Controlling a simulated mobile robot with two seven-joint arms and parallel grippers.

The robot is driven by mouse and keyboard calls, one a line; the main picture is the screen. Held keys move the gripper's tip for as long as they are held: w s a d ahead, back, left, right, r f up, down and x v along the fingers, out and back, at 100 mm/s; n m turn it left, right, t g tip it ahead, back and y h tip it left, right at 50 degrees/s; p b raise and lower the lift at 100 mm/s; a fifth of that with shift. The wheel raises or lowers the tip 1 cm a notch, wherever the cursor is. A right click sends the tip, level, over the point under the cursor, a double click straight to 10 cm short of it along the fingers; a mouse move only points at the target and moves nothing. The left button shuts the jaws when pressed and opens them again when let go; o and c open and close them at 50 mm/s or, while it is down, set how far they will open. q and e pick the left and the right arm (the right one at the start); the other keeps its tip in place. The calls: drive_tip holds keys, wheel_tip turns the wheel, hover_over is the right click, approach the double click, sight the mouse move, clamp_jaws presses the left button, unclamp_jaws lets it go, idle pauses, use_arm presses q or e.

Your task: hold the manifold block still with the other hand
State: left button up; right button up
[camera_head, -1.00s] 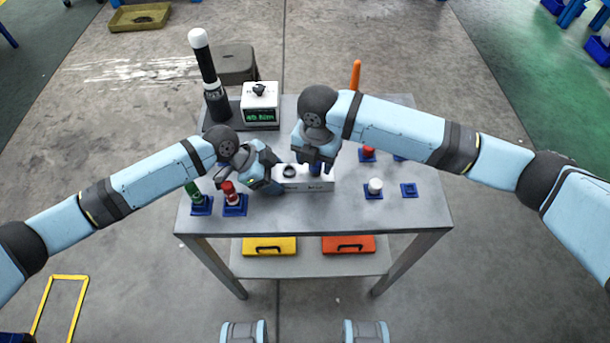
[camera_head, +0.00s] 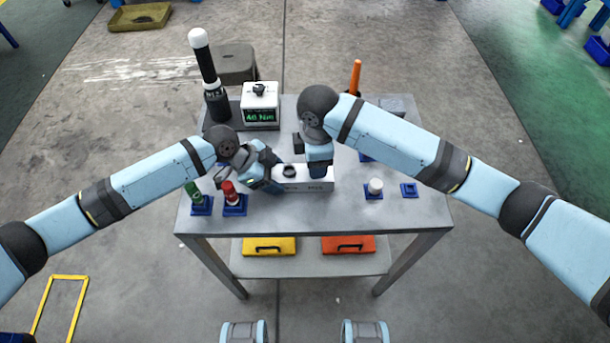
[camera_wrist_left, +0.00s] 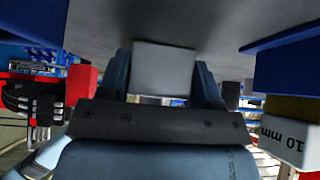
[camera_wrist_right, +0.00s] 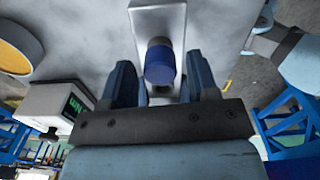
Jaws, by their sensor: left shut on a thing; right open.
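The pale manifold block (camera_head: 308,186) lies on the grey table near its middle. My left gripper (camera_head: 274,184) is shut on the block's left end. In the left wrist view the block's end face (camera_wrist_left: 163,68) sits between the two fingers. My right gripper (camera_head: 319,172) is at the block's right end, open. In the right wrist view a blue cylindrical piece (camera_wrist_right: 159,65) with a greyer top stands at the block (camera_wrist_right: 158,18), between the spread fingers with gaps on both sides. The right hand hides this piece in the head view.
Green (camera_head: 193,190) and red (camera_head: 229,190) pieces stand in blue holders at front left. A white piece (camera_head: 375,186) and an empty-looking blue holder (camera_head: 409,190) are at right. A display box (camera_head: 260,105), black-and-white tool (camera_head: 208,75) and orange rod (camera_head: 356,77) stand behind.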

drive_tip(key=m, duration=0.9)
drive_tip(key=shift+m, duration=0.3)
drive_tip(key=m, duration=0.4)
drive_tip(key=shift+m, duration=0.3)
drive_tip(key=m, duration=0.5)
clamp_jaws()
drive_tip(key=shift+r, duration=0.1)
